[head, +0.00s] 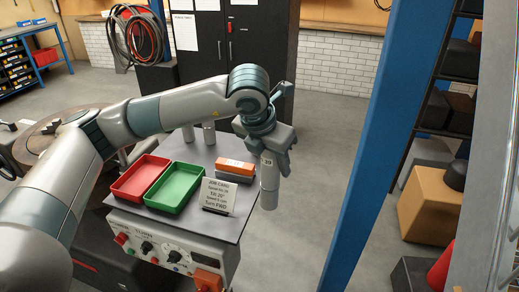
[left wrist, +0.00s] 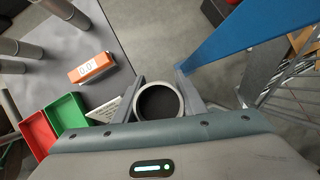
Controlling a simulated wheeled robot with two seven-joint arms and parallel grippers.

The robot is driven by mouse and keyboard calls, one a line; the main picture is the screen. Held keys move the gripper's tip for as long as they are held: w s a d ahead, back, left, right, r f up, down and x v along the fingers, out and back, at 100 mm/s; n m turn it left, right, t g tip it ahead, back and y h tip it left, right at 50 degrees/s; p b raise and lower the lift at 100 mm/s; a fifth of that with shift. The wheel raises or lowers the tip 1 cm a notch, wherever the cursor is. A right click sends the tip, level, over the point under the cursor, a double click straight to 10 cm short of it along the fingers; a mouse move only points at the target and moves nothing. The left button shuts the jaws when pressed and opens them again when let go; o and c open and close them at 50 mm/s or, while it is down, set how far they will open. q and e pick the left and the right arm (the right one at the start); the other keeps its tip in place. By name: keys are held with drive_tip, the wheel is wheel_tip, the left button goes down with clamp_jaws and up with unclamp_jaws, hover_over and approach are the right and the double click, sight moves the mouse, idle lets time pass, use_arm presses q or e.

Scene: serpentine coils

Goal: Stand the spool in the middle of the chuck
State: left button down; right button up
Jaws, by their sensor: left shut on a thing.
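My left gripper (head: 272,158) is shut on a grey cylindrical spool (head: 269,192) marked "19". It holds the spool roughly upright in the air, just beyond the right edge of the bench top. In the left wrist view the spool (left wrist: 182,104) shows end-on as a pale ring between the two fingers (left wrist: 160,82). A round brown disc (head: 33,150) with grey pieces on it, at the far left, looks like the chuck. My left arm hides much of it, so its middle cannot be seen. My right gripper is not in view.
The grey bench top (head: 228,228) carries a red tray (head: 141,178), a green tray (head: 174,187), an orange-and-grey block (head: 235,170) and a job card (head: 217,196). Grey cylinders (head: 209,134) stand at its back. A blue post (head: 367,150) and shelving are to the right; floor lies between.

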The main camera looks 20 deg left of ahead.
use_arm(q)
drive_tip(key=s+d+f+m+g+h, duration=0.1)
drive_tip(key=s+d+f+m+g, duration=0.15)
drive_tip(key=s+f+m, duration=0.5)
drive_tip(key=s+d+f+m+g+h, duration=0.2)
drive_tip(key=s+f+m+g, duration=0.15)
drive_tip(key=f+m, duration=0.8)
drive_tip(key=s+a+f+m+g+y, duration=0.2)
drive_tip(key=s+a+f+m+y, duration=0.2)
drive_tip(key=m, duration=0.9)
drive_tip(key=s+a+f, duration=0.1)
drive_tip(key=s+a, duration=0.2)
drive_tip(key=shift+s+a+m+g, duration=0.3)
drive_tip(key=shift+s+a+m, duration=0.05)
drive_tip(key=shift+m, duration=0.05)
